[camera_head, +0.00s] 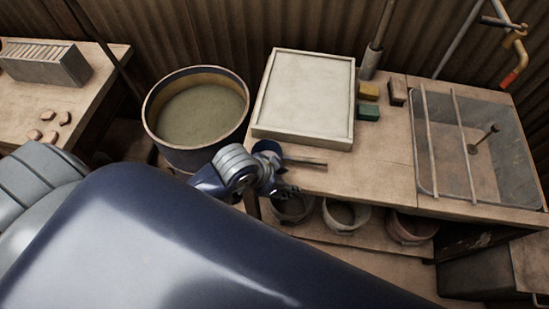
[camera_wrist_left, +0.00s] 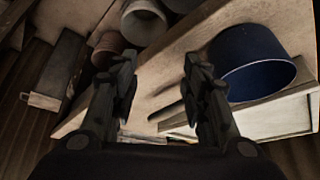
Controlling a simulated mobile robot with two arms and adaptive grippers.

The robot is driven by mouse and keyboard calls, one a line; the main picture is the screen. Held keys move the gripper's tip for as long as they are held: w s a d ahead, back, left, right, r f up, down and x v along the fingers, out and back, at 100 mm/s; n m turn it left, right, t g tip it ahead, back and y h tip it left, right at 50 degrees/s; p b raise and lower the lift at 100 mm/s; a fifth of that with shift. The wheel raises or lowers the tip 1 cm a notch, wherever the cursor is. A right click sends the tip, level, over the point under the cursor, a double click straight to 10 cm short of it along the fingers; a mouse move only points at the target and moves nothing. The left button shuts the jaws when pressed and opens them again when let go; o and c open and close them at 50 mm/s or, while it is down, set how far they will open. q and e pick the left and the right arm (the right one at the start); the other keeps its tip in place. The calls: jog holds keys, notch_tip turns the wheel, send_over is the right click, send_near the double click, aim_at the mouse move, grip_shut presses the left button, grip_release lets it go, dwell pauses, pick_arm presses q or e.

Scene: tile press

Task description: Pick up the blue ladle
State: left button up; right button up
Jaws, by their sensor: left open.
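The blue ladle (camera_head: 268,147) lies on the worktable near its front left corner, its handle pointing right in the head view. In the left wrist view its deep blue bowl (camera_wrist_left: 252,65) is at the right, beside one finger, and part of its handle shows between the fingers. My left gripper (camera_head: 286,191) is in front of the ladle, at the table's front edge. In the left wrist view the left gripper (camera_wrist_left: 159,60) has its fingers apart with nothing held. Whether a finger touches the ladle I cannot tell. My right gripper is not in view.
A white framed tray (camera_head: 305,97) lies behind the ladle. A round tub (camera_head: 197,158) of greyish liquid stands to the left. Several buckets (camera_head: 345,215) sit below the table's front edge. A sink (camera_head: 470,150) is at the right. The tabletop right of the ladle is clear.

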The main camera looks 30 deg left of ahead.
aim_at(295, 157)
pick_arm(q)
jog(key=w+d+r+m+h, duration=0.1)
jog(key=w+d+r+m, duration=0.1)
jog(key=w+r+m, duration=0.3)
jog(key=w+a+r+m+g, duration=0.1)
jog(key=a+r+m+g, duration=0.15)
jog(key=a, duration=0.35)
jog(key=shift+m+t, duration=0.35)
jog(key=shift+t, duration=0.1)
jog(key=x, duration=0.5)
jog(key=shift+d+r+p, duration=0.1)
jog(key=shift+d+p, duration=0.05)
jog(key=shift+p, duration=0.15)
jog(key=x, duration=0.2)
jog(key=p+x, duration=0.1)
jog(key=x, duration=0.1)
jog(key=shift+s+d+f, duration=0.1)
jog(key=shift+d+f, duration=0.15)
jog(key=shift+f, duration=0.15)
jog(key=shift+d+f, duration=0.1)
jog(key=shift+f, duration=0.25)
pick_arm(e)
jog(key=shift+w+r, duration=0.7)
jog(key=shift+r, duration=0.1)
pick_arm(q)
grip_shut()
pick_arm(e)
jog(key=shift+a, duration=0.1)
